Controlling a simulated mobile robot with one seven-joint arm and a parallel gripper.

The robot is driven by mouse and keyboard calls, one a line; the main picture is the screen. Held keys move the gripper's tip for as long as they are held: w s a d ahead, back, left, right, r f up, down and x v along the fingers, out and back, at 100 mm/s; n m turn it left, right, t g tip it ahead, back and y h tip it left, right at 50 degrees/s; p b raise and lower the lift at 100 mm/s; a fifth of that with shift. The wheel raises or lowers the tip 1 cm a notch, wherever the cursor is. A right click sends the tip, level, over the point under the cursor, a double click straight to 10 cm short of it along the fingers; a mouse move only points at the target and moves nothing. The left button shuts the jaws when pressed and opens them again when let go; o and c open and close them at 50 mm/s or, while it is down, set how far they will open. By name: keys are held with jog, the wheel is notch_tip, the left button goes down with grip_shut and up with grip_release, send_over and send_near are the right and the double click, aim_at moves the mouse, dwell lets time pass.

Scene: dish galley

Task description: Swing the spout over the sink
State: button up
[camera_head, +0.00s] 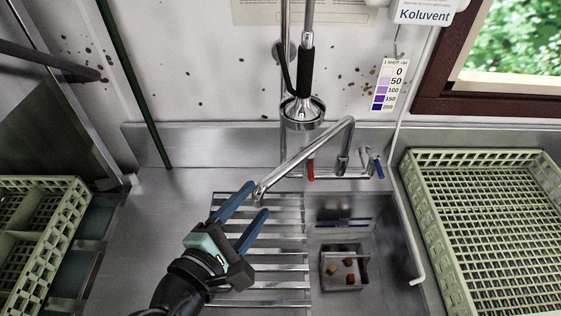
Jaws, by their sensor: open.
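The metal spout (303,160) rises from the faucet base behind the sink and reaches forward and left. Its outlet end hangs over the slatted drainboard, left of the sink (388,262). My gripper (257,199) is at the drainboard, coming from the lower left. Its two blue fingers are open, pointing up and right, with the spout's outlet end at or between their tips. I cannot tell whether a finger touches the spout.
A sprayer (303,108) hangs above the spout. A red handle (310,169) and a blue handle (378,168) flank the faucet base. A small basket (343,285) with scraps sits in the sink. Green racks stand right (412,215) and left (72,190).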

aim_at(276, 179)
jog(key=p+x, duration=0.1)
jog(key=x, duration=0.4)
jog(key=p+x, duration=0.1)
jog(key=x, duration=0.5)
jog(key=shift+d+r, duration=0.1)
jog(key=shift+d, duration=0.15)
jog(key=shift+c, duration=0.2)
grip_shut()
dwell(0.7)
